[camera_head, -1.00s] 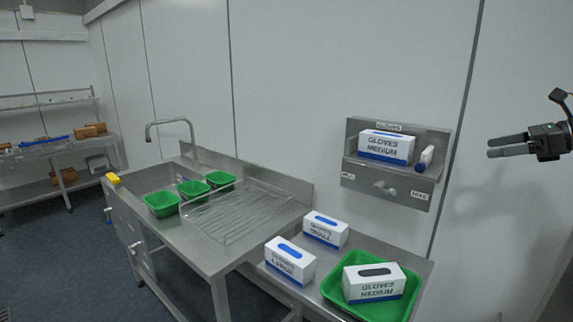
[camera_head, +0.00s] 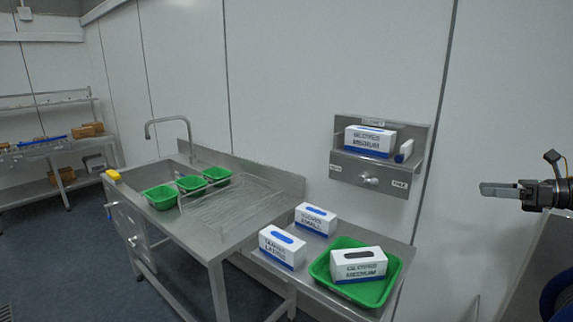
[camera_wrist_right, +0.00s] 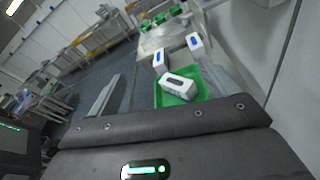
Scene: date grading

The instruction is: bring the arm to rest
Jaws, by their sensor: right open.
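My right gripper (camera_head: 512,192) is at the right edge of the head view, in the air in front of the wall, with nothing between its fingers. In the right wrist view its two fingers stand wide apart (camera_wrist_right: 165,88), with the glove boxes and green tray seen beyond them. It touches none of these things. My left gripper is not in view.
A steel side table (camera_head: 250,262) bears two glove boxes and a green tray (camera_head: 318,272) holding a third box (camera_head: 358,264). A steel wall dispenser (camera_head: 375,178) holds another glove box (camera_head: 370,141). Left stands a sink bench (camera_head: 200,238) with green tubs (camera_head: 160,197).

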